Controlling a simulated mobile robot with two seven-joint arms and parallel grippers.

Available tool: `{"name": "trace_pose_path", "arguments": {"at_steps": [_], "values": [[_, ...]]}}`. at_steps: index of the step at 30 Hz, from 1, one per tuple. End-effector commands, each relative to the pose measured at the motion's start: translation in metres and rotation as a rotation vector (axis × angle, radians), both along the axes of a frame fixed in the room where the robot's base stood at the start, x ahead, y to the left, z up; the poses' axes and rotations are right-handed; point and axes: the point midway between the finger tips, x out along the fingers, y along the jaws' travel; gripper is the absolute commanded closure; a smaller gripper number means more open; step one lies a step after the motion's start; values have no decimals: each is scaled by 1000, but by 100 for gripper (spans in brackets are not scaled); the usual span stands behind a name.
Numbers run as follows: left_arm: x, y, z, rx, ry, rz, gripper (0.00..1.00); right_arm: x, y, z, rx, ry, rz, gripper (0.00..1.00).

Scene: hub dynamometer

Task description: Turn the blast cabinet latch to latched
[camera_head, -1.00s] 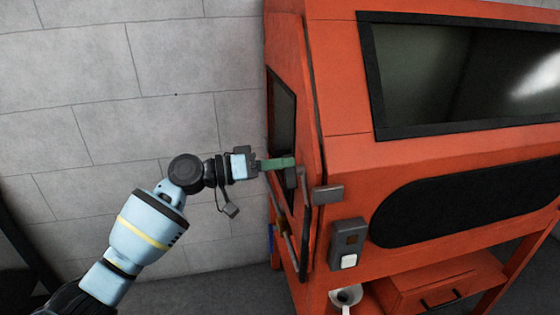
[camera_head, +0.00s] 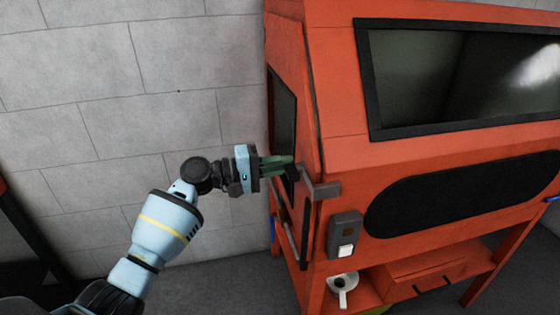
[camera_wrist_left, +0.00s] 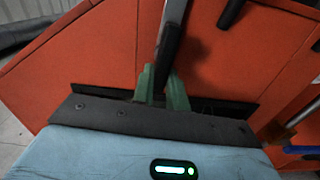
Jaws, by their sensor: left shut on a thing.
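The orange blast cabinet (camera_head: 338,115) stands right of centre in the head view, its narrow left side carrying a dark window. My left gripper (camera_head: 278,164) is at that side, its green fingers against a dark latch handle (camera_head: 291,172). In the left wrist view the green fingers (camera_wrist_left: 162,88) are shut on the latch handle (camera_wrist_left: 168,45), a grey bar with a black grip running up the picture across the orange side panel. The latch's pivot cannot be made out clearly. My right gripper is in neither view.
A grey bracket (camera_head: 323,190) sticks out at the cabinet's front corner, close to the fingers. Below it is a grey switch box (camera_head: 344,236) with a white button. A white cup-like object (camera_head: 342,284) sits on the lower shelf. The wall (camera_head: 110,110) behind my arm is bare.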

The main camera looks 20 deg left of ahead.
Motion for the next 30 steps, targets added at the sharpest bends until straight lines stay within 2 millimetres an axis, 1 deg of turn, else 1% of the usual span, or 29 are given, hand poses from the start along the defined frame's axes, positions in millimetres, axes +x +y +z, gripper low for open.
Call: {"name": "trace_pose_path", "arguments": {"at_steps": [9,23,24,28,30], "values": [[0,0,-1,-50,74,0,100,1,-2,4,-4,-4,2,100],[0,0,-2,-57,85,0,100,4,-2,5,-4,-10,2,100],[0,0,-2,-57,85,0,82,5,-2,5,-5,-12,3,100],[0,0,-2,-57,84,0,64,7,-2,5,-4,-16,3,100],[0,0,-2,-56,83,0,64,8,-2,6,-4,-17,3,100]]}}
